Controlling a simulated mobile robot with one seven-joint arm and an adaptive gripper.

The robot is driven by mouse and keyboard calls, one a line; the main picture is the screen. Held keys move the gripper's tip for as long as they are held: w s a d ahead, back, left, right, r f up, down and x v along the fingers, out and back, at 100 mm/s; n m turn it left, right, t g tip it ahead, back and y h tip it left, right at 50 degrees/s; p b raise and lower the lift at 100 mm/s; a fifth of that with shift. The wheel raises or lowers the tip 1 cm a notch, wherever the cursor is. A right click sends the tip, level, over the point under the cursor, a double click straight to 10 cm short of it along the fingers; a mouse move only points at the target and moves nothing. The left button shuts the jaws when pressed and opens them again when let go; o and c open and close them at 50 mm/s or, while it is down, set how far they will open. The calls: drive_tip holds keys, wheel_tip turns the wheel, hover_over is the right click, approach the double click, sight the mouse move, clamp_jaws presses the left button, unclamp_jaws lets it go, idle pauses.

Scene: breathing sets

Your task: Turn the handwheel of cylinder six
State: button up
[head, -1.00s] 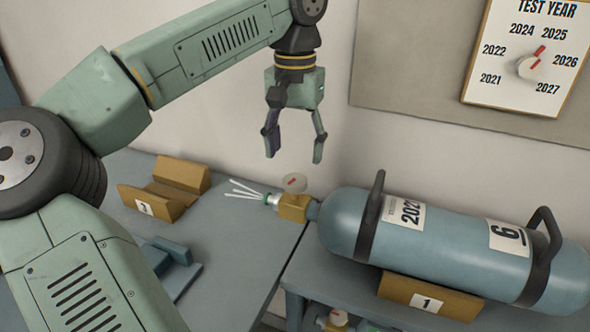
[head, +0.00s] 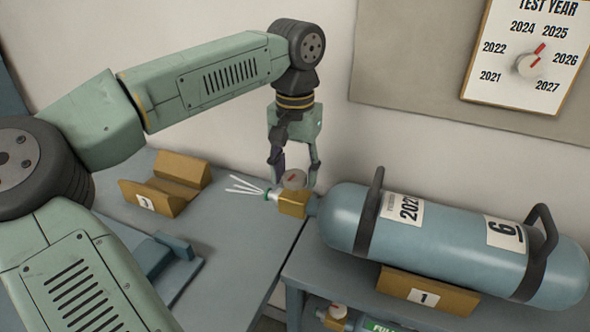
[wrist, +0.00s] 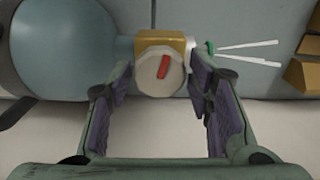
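Cylinder six (head: 450,232) is a blue-grey bottle lying on its side, with a "6" label (head: 506,235) and a year label. Its brass valve (head: 293,203) points left and carries a pale round handwheel (head: 294,180) with a red mark. In the wrist view the handwheel (wrist: 160,71) faces me, its red mark slightly tilted. My gripper (head: 294,182) points down over the valve. It is open, with one finger on each side of the handwheel. In the wrist view gaps show between the fingers (wrist: 161,76) and the wheel. White streaks (head: 246,185) fan from the green-ringed outlet.
The cylinder rests in a cradle marked 1 (head: 428,292). An empty cradle marked 3 (head: 166,188) stands on the left bench. Another valve (head: 335,313) shows below. A test-year board (head: 525,55) hangs on the wall. Two dark carry handles rise from the cylinder.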

drive_tip(key=c, duration=0.8)
drive_tip(key=shift+o, duration=0.2)
drive_tip(key=shift+n, duration=0.3)
